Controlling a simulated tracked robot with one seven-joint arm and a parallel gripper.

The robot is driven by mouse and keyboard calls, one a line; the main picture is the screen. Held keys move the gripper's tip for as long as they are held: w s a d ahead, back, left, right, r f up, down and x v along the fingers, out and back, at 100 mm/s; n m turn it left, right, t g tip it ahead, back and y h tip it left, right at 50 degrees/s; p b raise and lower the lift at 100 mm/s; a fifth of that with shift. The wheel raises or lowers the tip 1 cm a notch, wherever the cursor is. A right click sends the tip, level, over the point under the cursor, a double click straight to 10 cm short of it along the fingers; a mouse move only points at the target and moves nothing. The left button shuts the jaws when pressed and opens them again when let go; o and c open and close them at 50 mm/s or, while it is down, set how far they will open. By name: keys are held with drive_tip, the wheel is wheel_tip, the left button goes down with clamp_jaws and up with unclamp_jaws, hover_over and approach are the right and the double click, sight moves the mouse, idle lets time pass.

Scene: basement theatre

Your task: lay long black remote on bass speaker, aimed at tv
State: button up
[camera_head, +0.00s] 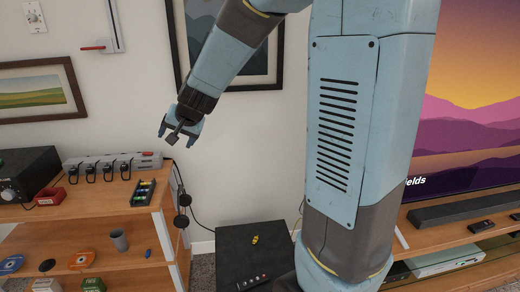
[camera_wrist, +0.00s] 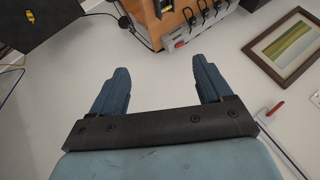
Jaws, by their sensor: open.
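The bass speaker (camera_head: 228,262) is a black box low by the wall in the head view. Its top also shows at the upper left of the wrist view (camera_wrist: 62,22). A dark remote (camera_head: 253,282) with light buttons and one red button lies near its front edge, slanting up to the right. The tv (camera_head: 470,120) stands at the right, partly hidden by my arm. Two more dark remotes, one before the soundbar (camera_head: 481,228) and one at the right edge (camera_head: 516,216), lie on the tv stand. My gripper (camera_head: 178,137) is open and empty, high above and left of the speaker.
A small yellow object (camera_head: 255,240) lies on the speaker top. A wooden shelf (camera_head: 100,212) with a power strip, a black device and small items stands at the left. Cables (camera_head: 186,195) hang beside it. A soundbar (camera_head: 465,208) sits before the tv.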

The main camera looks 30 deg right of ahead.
drive_tip(key=s+d+r+n+h, duration=0.1)
drive_tip(key=s+d, duration=0.3)
drive_tip(key=s, duration=0.5)
drive_tip(key=s+d+r+n+g+h, duration=0.1)
drive_tip(key=s+d+r+n, duration=0.1)
drive_tip(key=s, duration=0.8)
drive_tip(key=s+d+r+n+g+h, duration=0.1)
drive_tip(key=s+d+r+n, duration=0.1)
drive_tip(key=s+d, duration=0.4)
drive_tip(key=s+r, duration=0.1)
drive_tip(key=s, duration=0.3)
drive_tip(key=shift+r, duration=0.15)
